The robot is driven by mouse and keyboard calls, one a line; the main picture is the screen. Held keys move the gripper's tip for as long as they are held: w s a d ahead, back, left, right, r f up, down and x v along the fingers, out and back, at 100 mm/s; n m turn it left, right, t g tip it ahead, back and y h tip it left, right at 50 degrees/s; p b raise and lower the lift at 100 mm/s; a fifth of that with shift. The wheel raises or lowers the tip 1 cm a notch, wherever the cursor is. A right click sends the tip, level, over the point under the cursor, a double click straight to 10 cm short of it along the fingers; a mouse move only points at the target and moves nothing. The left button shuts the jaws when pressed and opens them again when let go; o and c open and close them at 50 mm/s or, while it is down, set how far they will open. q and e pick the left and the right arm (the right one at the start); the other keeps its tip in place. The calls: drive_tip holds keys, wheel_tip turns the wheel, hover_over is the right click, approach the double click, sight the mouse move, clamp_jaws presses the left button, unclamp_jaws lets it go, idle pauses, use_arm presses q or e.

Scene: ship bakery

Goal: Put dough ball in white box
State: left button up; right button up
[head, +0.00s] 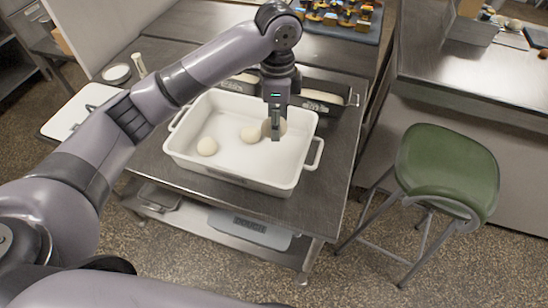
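The white box (228,177) is a wide open tray with a handle at each end, on a metal table. Two pale dough balls lie on its floor, one dough ball at the left (207,146) and one nearer the middle (249,135). My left gripper (275,125) points down over the right part of the box. It is shut on a third dough ball (283,127), which looks larger and seems to be just above the box floor. One finger covers the front of this ball; the other finger is hidden behind it. My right gripper is not in view.
Behind the box is a dark tin (342,87) with pale dough in it. A white board (84,108) and a small round dish (117,73) lie to the left. A green stool (446,165) stands at the right. The table's front right corner is bare.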

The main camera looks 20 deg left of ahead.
use_arm(q)
drive_tip(key=p, duration=0.1)
hover_over(275, 170)
wheel_tip(275, 170, down, 7)
wheel_tip(275, 170, down, 5)
drive_tip(key=shift+d+r+p, duration=0.1)
drive_tip(key=shift+p, duration=0.3)
drive_tip(key=shift+f, duration=0.65)
drive_tip(key=shift+f+p, duration=0.3)
drive_tip(key=shift+f, duration=1.5)
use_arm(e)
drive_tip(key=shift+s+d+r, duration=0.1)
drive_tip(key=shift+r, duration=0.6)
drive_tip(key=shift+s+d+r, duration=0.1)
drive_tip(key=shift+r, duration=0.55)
use_arm(q)
drive_tip(key=o, duration=0.7)
drive_tip(key=shift+f, duration=0.15)
drive_tip(key=o, duration=0.5)
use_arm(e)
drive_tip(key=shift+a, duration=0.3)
